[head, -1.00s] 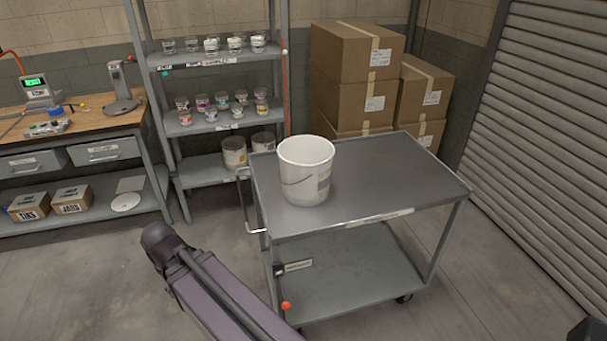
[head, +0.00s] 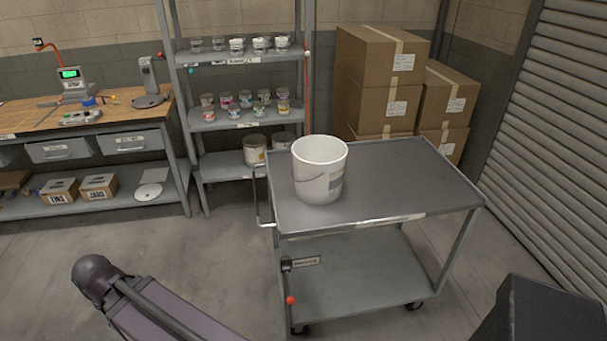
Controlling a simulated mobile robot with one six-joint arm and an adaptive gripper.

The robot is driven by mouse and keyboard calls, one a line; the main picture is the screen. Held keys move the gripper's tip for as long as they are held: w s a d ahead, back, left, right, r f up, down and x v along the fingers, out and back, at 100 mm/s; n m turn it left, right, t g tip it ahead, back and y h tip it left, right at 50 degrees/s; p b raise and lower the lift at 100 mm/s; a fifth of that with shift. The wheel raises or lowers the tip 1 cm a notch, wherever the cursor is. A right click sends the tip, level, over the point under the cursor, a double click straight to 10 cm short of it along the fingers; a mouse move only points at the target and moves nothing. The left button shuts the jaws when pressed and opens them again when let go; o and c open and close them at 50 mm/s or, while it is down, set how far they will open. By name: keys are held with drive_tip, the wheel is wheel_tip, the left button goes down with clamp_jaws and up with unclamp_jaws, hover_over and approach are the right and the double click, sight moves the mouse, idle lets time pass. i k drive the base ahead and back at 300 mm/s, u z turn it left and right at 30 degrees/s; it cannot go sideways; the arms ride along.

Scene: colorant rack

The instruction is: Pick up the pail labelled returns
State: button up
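A white pail (head: 319,170) stands upright on the top deck of a grey cart (head: 420,185), near its left end. Its wire handle hangs down against the front side. A grey label is on its right side, too small to read. Two smaller pails (head: 255,149) stand on the lowest visible shelf of the rack behind, partly hidden by the cart and the white pail; their labels cannot be read. My arm shows at the bottom of the view, but my gripper's fingers are not visible.
The rack (head: 247,125) holds several small cups on its upper shelves. Stacked cardboard boxes (head: 375,80) stand behind the cart. A workbench (head: 60,120) is at left and a roller shutter (head: 555,130) at right. Floor (head: 170,245) in front of the bench is clear.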

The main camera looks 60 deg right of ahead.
sight(319, 161)
drive_tip(key=u, duration=1.2)
drive_tip(key=k, duration=0.6)
drive_tip(key=z, duration=2.65)
